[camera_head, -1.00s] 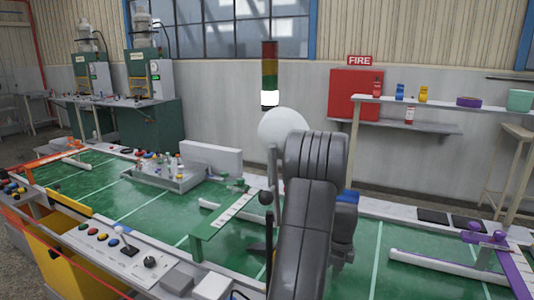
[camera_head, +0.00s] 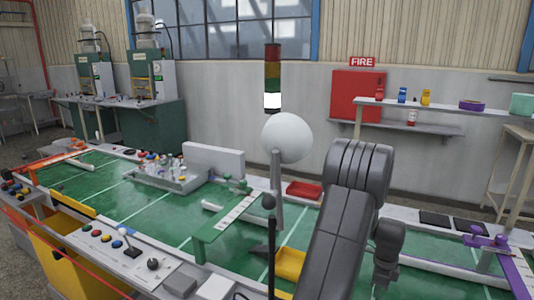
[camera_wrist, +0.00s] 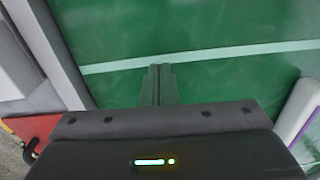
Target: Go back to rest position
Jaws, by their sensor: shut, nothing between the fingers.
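My gripper shows in the wrist view (camera_wrist: 160,72). Its two dark fingers are together with nothing between them. It is above the green table surface (camera_wrist: 200,30), over a pale line that crosses the picture. In the head view my grey arm rises in front of the table's right half, and my fingers cannot be made out there.
A white ball on a grey post (camera_head: 286,138) stands left of my arm. A red tray (camera_head: 304,190) and a yellow tray (camera_head: 290,264) lie near it. A purple fixture (camera_head: 490,240) is at the right. A grey parts tray (camera_head: 172,178) is at the left.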

